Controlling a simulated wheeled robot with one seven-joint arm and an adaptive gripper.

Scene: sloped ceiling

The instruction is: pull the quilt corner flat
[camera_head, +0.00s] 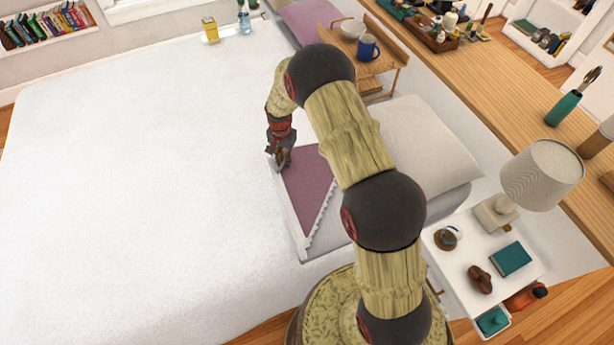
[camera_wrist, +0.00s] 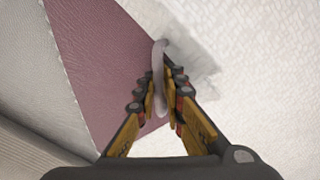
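The white quilt (camera_head: 130,190) covers most of the bed. Its near right corner is folded back, so a mauve triangle of underside (camera_head: 308,190) shows with a pale border. My gripper (camera_head: 279,158) is at the upper left of this triangle, low over the quilt. In the wrist view, my gripper (camera_wrist: 161,88) has its fingers closed around a narrow raised pale strip, the quilt corner (camera_wrist: 158,70). The mauve underside (camera_wrist: 105,50) spreads to the left of the fingers, and white quilt lies to the right. The fingers hide part of the pinched cloth.
A white pillow (camera_head: 425,145) lies right of the fold, partly behind my arm. A wooden tray table (camera_head: 385,62) holds a blue mug (camera_head: 368,47) and bowl. A white nightstand (camera_head: 465,268) with a lamp (camera_head: 540,175) stands at right. Small bottles (camera_head: 211,30) stand at the bed's far edge.

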